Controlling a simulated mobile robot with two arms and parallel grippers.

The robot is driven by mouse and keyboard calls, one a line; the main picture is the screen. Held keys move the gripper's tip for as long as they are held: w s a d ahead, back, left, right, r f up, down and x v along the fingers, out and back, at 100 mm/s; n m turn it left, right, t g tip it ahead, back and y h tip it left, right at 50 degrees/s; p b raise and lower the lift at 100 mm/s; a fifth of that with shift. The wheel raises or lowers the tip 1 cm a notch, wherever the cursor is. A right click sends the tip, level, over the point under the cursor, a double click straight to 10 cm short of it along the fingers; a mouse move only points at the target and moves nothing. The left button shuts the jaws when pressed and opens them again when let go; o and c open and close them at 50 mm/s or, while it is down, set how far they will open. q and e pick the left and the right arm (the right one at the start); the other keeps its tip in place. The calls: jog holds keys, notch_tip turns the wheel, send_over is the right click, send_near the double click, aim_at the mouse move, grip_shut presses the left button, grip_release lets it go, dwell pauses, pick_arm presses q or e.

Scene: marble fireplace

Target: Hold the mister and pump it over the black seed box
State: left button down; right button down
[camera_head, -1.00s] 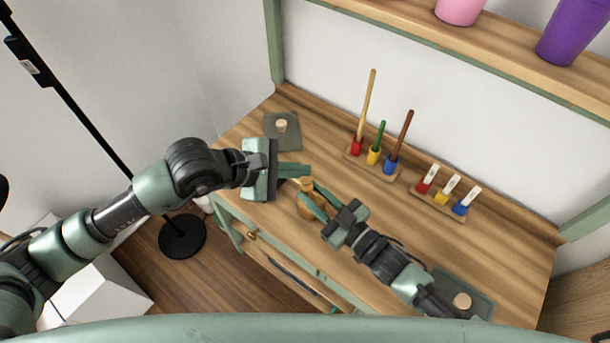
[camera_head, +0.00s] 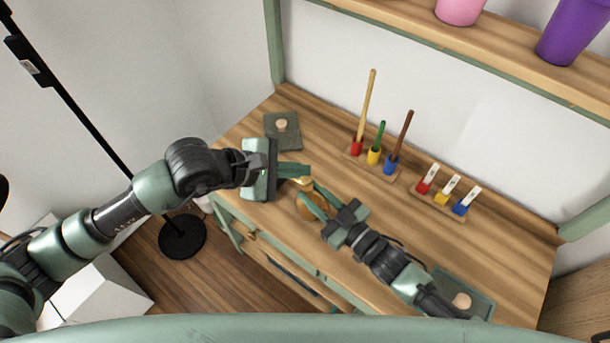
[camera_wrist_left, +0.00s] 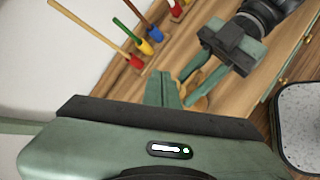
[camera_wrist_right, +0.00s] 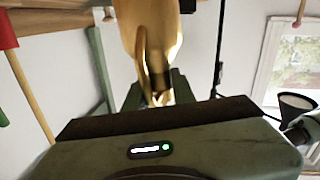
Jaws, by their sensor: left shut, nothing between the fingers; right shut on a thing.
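The mister (camera_head: 311,207) is a golden, rounded bottle above the front left part of the workbench. My right gripper (camera_head: 314,197) is shut on it; the right wrist view shows its golden body (camera_wrist_right: 152,35) between the fingers. My left gripper (camera_head: 303,171) is shut and empty, its fingertips close to the mister's top. I cannot tell whether they touch it. In the left wrist view the mister (camera_wrist_left: 201,103) is partly hidden by fingers. A dark grey-green square (camera_head: 283,130) with a pale round knob lies at the back left; I cannot tell if it is the black seed box.
A similar dark tray (camera_head: 478,301) with a pale knob is at the front right, partly behind my right arm. A rack of coloured long-handled tools (camera_head: 373,160) and a rack of labelled coloured pieces (camera_head: 441,201) stand along the back. The middle of the bench (camera_head: 340,185) is clear.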

pick_arm(q)
jog(key=shift+f, duration=0.1)
dwell(0.5)
jog(key=shift+w+f, duration=0.1)
jog(key=shift+f, duration=0.25)
jog(key=shift+d+f, duration=0.1)
jog(key=shift+f, duration=0.85)
dwell(0.8)
jog(key=shift+r, duration=1.35)
jog(key=shift+s+a+r, duration=0.1)
jog(key=shift+a+r, duration=0.05)
jog(key=shift+r, duration=1.1)
jog(key=shift+s+a+r, duration=0.1)
jog(key=shift+a+r, duration=0.05)
jog(key=shift+r, duration=1.1)
dwell(0.9)
jog(key=shift+s+a+r, duration=0.1)
jog(key=shift+s+r, duration=0.1)
jog(key=shift+r, duration=1.7)
